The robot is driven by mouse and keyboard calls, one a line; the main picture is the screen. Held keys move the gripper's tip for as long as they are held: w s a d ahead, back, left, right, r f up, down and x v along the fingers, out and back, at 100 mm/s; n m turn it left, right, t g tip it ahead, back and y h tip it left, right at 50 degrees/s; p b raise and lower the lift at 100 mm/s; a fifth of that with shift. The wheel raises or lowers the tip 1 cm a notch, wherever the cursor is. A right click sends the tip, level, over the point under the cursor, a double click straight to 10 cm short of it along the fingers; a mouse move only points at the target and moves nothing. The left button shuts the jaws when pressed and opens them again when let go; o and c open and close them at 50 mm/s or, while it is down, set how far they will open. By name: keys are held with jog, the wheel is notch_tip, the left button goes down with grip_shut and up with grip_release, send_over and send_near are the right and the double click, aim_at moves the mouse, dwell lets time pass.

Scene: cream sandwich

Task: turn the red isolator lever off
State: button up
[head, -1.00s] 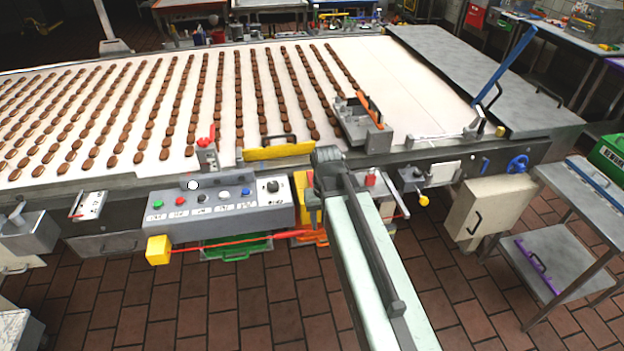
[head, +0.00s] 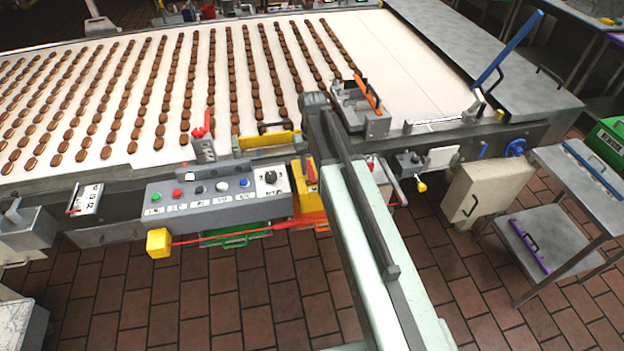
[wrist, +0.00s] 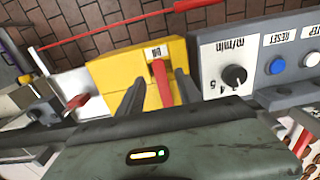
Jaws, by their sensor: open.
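The red isolator lever (wrist: 162,84) is on a yellow box (wrist: 108,68) in the wrist view. My gripper (wrist: 158,77) is open, with one dark finger on each side of the lever. I cannot tell whether either finger touches it. In the head view, the yellow box (head: 309,186) and a bit of the red lever (head: 312,173) show just left of my arm. My gripper's fingers are hidden there.
A grey control panel (head: 205,205) with coloured buttons and a black knob (head: 270,178) adjoins the box on the left. A red cord (head: 215,236) runs below it from a yellow block (head: 158,243). A conveyor (head: 400,75) with rows of biscuits lies behind.

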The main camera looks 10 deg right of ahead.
aim_at(312, 177)
notch_tip(312, 177, down, 3)
jog(key=shift+f+b, duration=0.15)
jog(key=shift+b, duration=0.75)
grip_shut()
dwell(0.6)
